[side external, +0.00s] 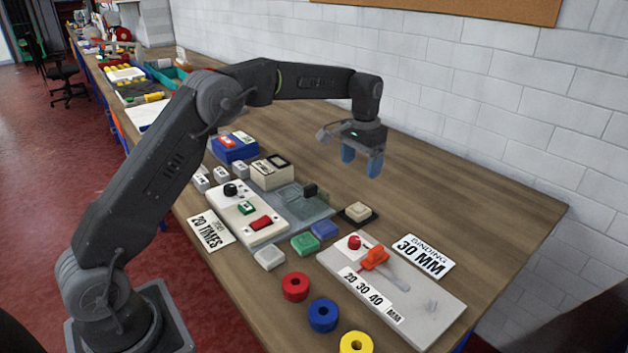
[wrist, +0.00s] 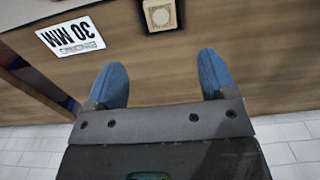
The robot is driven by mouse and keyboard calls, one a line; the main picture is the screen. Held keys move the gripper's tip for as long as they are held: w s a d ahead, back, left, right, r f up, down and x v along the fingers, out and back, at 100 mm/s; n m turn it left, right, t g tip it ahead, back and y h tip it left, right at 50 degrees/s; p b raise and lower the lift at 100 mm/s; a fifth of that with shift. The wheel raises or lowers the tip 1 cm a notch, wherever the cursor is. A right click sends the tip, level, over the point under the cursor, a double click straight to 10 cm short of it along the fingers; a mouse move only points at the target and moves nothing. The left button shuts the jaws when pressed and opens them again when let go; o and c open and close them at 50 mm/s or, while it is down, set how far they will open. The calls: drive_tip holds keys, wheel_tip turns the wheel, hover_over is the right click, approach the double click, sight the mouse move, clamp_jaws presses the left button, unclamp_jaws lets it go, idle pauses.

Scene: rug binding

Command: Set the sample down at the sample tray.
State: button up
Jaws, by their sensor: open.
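A small beige square piece (side external: 358,210) lies on a dark square base (side external: 346,217), to the right of the grey machine plate. I take them for the sample and the sample tray, but no label confirms it. In the wrist view the beige piece (wrist: 160,14), with a round mark on its top, sits inside the dark border (wrist: 146,24) at the top edge. My gripper (side external: 361,165) is open, its blue fingers pointing down, above the table and apart from the piece. In the wrist view only bare wood shows between the fingers (wrist: 161,65).
Blue (side external: 325,229), green (side external: 305,243) and white (side external: 269,258) blocks lie nearby. A grey board (side external: 430,318) with an orange lever and the 30 MM card (side external: 422,256) are at the right. Coloured rings (side external: 295,287) lie in front. The table is bare toward the wall.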

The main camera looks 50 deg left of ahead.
drive_tip(key=s+d+r+t, duration=0.35)
drive_tip(key=s+r, duration=0.85)
drive_tip(key=s, duration=0.6)
drive_tip(key=s+d+f+t, duration=0.1)
drive_tip(key=s+f, duration=0.1)
drive_tip(key=s, duration=0.7)
drive_tip(key=s+d+f+t, duration=0.1)
drive_tip(key=s+d+f, duration=0.1)
drive_tip(key=s, duration=0.7)
drive_tip(key=shift+f, duration=0.25)
